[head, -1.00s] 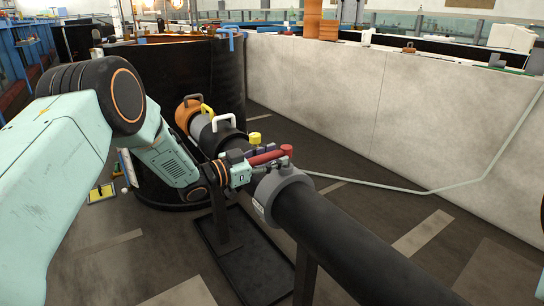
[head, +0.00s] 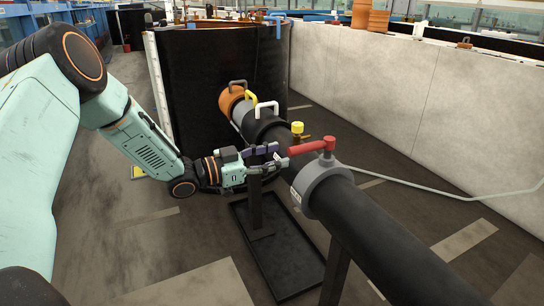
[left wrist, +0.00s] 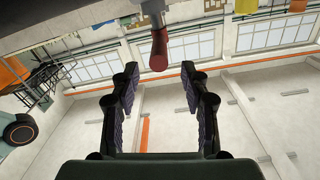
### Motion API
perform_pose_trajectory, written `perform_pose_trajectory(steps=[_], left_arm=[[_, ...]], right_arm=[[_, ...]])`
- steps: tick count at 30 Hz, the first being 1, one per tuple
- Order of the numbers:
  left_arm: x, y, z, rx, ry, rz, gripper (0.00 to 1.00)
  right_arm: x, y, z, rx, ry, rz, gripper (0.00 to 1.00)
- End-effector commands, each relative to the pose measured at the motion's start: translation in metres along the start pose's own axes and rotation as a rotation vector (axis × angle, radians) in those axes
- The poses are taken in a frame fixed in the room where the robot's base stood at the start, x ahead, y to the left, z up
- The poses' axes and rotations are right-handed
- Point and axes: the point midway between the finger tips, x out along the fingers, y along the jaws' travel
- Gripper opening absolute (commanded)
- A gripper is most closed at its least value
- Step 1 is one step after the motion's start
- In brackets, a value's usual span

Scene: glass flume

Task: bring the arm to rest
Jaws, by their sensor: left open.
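My left gripper (head: 280,158) is open and empty beside the pipe in the head view. Its two fingers also show apart in the left wrist view (left wrist: 159,75), with purple inner pads. A red lever handle (head: 308,147) sits on top of a grey collar (head: 322,187) on the black pipe (head: 385,240). The red handle lies just past the fingertips. In the left wrist view the handle's red end (left wrist: 159,52) shows ahead of the gap between the fingers, not gripped. My right gripper is not in view.
A yellow knob (head: 297,127) and a white bow handle (head: 266,104) stand on the pipe behind the gripper. An orange collar (head: 230,98) is farther back by a large black tank (head: 200,80). A black floor tray (head: 290,258) lies below. A pale wall (head: 390,90) bounds the right.

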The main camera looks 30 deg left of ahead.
Motion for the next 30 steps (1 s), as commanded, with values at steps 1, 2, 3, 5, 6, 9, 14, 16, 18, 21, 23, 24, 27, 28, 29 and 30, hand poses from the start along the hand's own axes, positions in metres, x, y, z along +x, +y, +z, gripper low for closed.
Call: perform_pose_trajectory(steps=[1,2,3,5,6,9,14,16,18,21,23,24,27,28,29,30], left_arm=[[-0.001,0.000,0.000,0.000,0.000,0.000,0.46],[-0.001,0.000,0.000,0.000,0.001,0.000,0.46],[-0.002,0.000,0.000,0.000,0.000,0.000,0.46],[-0.001,0.000,0.000,0.000,0.000,0.000,0.46],[-0.001,0.000,0.000,0.000,0.000,0.000,0.46],[-0.001,0.000,0.000,0.000,0.000,0.000,0.46],[-0.001,0.000,0.000,0.000,0.000,0.000,0.46],[-0.001,0.000,0.001,0.002,-0.004,-0.001,0.46],[-0.001,-0.005,0.005,-0.006,-0.024,-0.026,0.46],[-0.005,-0.010,0.021,-0.083,-0.079,-0.111,0.46],[-0.006,-0.004,0.035,-0.158,-0.133,-0.166,0.46],[-0.007,0.004,0.048,-0.215,-0.181,-0.202,0.46],[-0.015,0.037,0.087,-0.355,-0.329,-0.270,0.46],[-0.020,0.050,0.100,-0.396,-0.380,-0.287,0.46],[-0.026,0.064,0.113,-0.437,-0.432,-0.304,0.46],[-0.035,0.084,0.129,-0.488,-0.506,-0.325,0.46]], right_arm=[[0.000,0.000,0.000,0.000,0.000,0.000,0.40],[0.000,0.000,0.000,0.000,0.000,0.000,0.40],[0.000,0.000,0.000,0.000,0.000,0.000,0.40],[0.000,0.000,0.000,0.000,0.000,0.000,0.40],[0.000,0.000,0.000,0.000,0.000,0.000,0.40],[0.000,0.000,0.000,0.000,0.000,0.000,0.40],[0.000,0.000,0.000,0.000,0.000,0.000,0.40],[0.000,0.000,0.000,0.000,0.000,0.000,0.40],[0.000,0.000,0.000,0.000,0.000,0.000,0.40],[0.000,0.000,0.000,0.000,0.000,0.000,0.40],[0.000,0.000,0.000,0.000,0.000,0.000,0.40],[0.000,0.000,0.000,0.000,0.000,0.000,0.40],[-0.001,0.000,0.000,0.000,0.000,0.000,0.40],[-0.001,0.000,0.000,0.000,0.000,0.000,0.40],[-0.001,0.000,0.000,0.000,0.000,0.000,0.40],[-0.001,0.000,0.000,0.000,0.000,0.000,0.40]])
